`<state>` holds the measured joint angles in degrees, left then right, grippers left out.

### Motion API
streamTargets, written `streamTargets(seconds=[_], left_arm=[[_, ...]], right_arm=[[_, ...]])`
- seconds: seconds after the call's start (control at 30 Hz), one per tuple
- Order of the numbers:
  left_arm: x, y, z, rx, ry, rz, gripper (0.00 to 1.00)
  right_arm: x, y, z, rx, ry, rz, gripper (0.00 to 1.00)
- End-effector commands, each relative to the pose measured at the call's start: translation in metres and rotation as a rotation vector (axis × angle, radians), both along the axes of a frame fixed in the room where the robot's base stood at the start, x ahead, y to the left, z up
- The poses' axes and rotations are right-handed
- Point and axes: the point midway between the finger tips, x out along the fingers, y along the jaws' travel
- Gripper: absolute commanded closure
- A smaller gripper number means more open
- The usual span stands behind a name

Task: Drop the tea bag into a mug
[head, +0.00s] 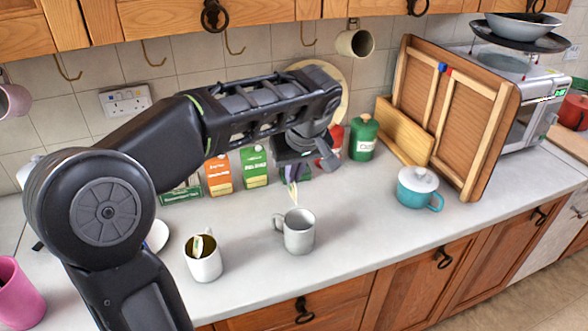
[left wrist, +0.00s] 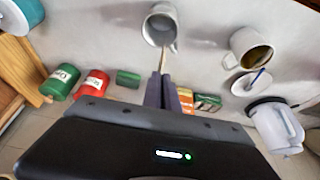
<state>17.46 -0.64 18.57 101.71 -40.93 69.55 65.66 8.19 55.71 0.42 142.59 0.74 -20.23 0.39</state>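My left gripper (head: 292,172) is shut on a small pale tea bag (head: 294,192), which hangs down from the fingertips. The tea bag is above the opening of a light grey mug (head: 299,235) that stands upright on the counter. In the left wrist view, the fingers (left wrist: 167,88) close on the thin tea bag (left wrist: 162,60), which points at the grey mug (left wrist: 153,30). A white mug (head: 204,264) stands to the left, with a dark yellow-brown inside and a pale item with some green in it. My right gripper is not in view.
Cartons (head: 255,167) and a green canister (head: 363,140) stand behind. A teal pot (head: 416,190) and a wooden rack (head: 480,125) are to the right. A saucer (head: 158,235) lies behind the white mug. The counter between grey mug and pot is clear.

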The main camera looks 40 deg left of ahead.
Motion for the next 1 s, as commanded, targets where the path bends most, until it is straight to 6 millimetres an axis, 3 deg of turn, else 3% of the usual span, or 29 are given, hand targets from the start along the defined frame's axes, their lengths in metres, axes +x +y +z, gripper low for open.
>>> streamTargets(seconds=[0.1,0.3,0.67,0.7,1.0], left_arm=[[0.0,0.0,-0.019,0.0,0.002,0.0,1.0],[0.0,0.0,-0.034,0.0,0.002,-0.001,1.0],[0.0,0.0,-0.036,-0.001,0.001,-0.001,1.0],[0.0,0.0,-0.036,-0.001,0.001,0.0,0.94],[0.0,0.0,-0.036,-0.001,0.001,0.0,0.72]], right_arm=[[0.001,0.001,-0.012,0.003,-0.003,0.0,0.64],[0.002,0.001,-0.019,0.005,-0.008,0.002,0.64],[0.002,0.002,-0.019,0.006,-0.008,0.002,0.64],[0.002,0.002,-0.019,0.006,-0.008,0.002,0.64],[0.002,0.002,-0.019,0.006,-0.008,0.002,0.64]])
